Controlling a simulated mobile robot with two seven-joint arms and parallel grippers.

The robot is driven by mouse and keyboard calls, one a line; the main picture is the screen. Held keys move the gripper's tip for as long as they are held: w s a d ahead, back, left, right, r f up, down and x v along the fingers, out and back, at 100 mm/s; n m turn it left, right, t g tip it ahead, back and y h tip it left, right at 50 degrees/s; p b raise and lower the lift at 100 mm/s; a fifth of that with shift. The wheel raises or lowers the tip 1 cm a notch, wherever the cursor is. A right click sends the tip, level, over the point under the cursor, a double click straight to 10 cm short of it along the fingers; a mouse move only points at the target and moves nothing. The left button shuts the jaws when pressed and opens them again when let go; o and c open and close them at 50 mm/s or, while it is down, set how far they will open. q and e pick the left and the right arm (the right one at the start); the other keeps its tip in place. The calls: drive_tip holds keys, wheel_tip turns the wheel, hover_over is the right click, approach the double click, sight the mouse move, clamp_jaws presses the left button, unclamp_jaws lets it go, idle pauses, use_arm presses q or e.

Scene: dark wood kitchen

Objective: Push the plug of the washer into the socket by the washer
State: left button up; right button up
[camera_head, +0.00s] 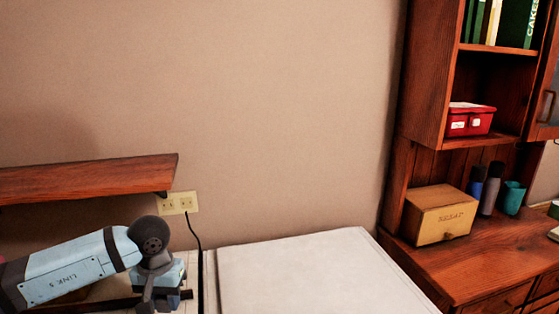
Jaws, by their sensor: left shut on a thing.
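The socket (177,203) is a cream wall plate with several slots, below the wall shelf. A black cord (198,236) starts at the plate's right end and runs down beside the washer; I cannot tell whether its plug is fully in. The washer (310,276) shows as a white top at the bottom middle. My left gripper (165,299) is at the bottom edge, below the socket and left of the washer top, apart from the socket. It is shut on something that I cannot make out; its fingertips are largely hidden. My right gripper is not in view.
A wooden wall shelf (90,178) juts out above my left arm, close to the socket. A wooden cabinet (470,259) at the right bears a tan box (437,215) and several cups. A red box (470,119) stands higher up. The washer top is clear.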

use_arm(q)
drive_tip(key=s+r+p, duration=0.1)
drive_tip(key=r+p, duration=0.5)
drive_tip(key=r, duration=0.2)
drive_tip(key=s+r+p, duration=0.2)
drive_tip(key=r+p, duration=0.5)
drive_tip(key=r, duration=0.2)
drive_tip(key=shift+s, duration=0.3)
drive_tip(key=shift+d, duration=0.1)
drive_tip(key=d+r+m, duration=0.3)
drive_tip(key=d+m, duration=0.1)
drive_tip(key=d, duration=0.4)
drive_tip(key=d+r+m, duration=0.3)
drive_tip(key=d+m, duration=0.1)
drive_tip(key=d, duration=0.4)
drive_tip(key=shift+d+r, duration=0.15)
drive_tip(key=shift+d, duration=0.05)
drive_tip(key=w+d+f+m, duration=0.4)
drive_tip(key=w+d+f, duration=0.1)
drive_tip(key=f, duration=0.1)
drive_tip(key=shift+f+m, duration=0.2)
drive_tip(key=shift+m, duration=0.1)
